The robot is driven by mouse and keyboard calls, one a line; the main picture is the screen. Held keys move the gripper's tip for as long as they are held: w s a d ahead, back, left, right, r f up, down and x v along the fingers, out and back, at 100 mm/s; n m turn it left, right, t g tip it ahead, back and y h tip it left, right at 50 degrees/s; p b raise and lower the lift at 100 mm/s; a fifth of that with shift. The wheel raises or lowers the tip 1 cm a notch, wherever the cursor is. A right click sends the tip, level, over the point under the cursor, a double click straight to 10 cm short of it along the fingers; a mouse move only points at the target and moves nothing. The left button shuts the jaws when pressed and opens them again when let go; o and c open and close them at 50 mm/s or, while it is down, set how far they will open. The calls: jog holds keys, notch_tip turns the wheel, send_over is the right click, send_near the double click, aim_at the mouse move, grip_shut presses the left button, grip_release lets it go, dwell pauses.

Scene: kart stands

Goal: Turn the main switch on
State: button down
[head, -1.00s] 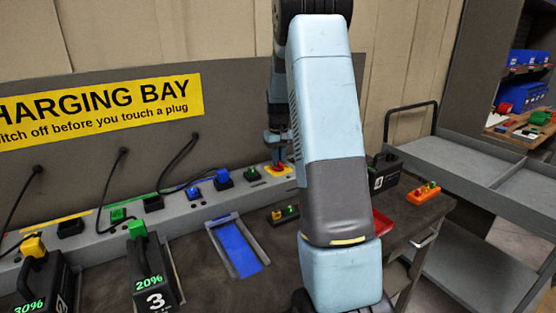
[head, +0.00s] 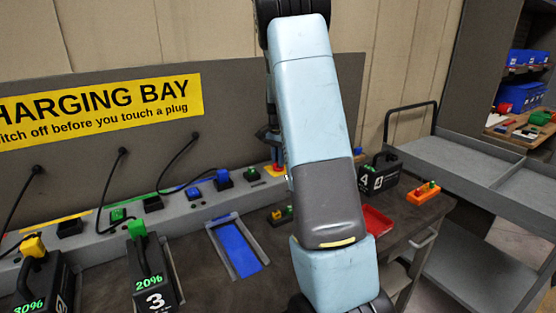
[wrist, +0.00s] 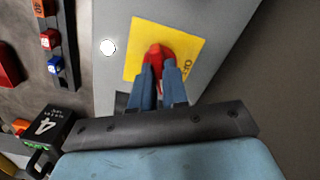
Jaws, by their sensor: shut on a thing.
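The main switch is a red knob (wrist: 157,52) on a yellow plate (wrist: 192,38), seen from close above in the wrist view. My gripper (wrist: 159,70) has its two blue fingers on either side of the red knob and is shut on it. The fingers cover part of the knob, so its exact angle is hard to tell. In the head view the yellow plate (head: 275,173) sits at the right end of the grey charging ledge, with my gripper (head: 274,157) over it, partly behind my arm. A round white light (wrist: 108,46) shows beside the plate.
Black battery 4 (head: 378,178) stands right of my arm, near a red tray (head: 376,222) and an orange block with buttons (head: 425,194). Battery 3 (head: 152,285) and a blue-floored slot (head: 237,248) are to the left. A grey cart (head: 450,175) stands at the right.

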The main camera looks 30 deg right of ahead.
jog(key=m, duration=0.5)
jog(key=shift+a, duration=0.1)
jog(key=shift+m, duration=0.3)
dwell(0.4)
jog(key=c, duration=1.1)
grip_release()
jog(key=shift+c, duration=0.2)
notch_tip(320, 180, up, 14)
jog(key=shift+f, duration=0.15)
